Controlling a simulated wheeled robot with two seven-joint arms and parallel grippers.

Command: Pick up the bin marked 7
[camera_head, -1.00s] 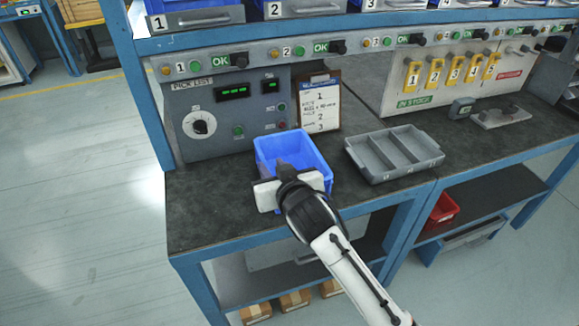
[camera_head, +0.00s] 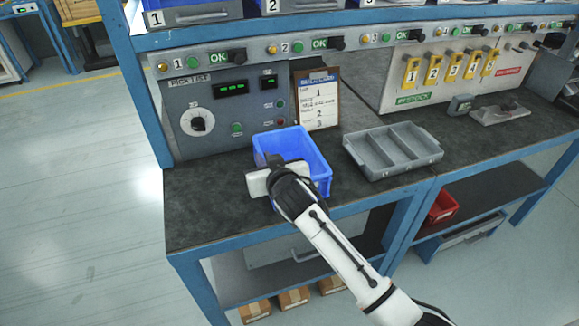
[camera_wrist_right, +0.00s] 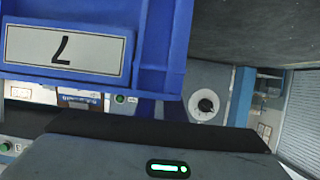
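The blue bin (camera_head: 312,178) stands on the dark bench top near its front edge, open side up. In the right wrist view its blue wall (camera_wrist_right: 175,50) carries a white label with a 7 (camera_wrist_right: 65,48), shown upside down. My right gripper (camera_head: 276,166) is at the near left part of the bin, with its white body outside and a dark tip by the rim. The bin partly fills the wrist view close to the gripper's grey body. Its fingertips are not clear, so whether they are apart or closed on the rim cannot be told. My left gripper is not in view.
A grey divided tray (camera_head: 393,166) lies right of the bin. A clipboard (camera_head: 318,98) stands behind it, beside the pick list panel (camera_head: 190,93). A red bin (camera_head: 442,207) is on the lower shelf. The bench is bare left of the blue bin.

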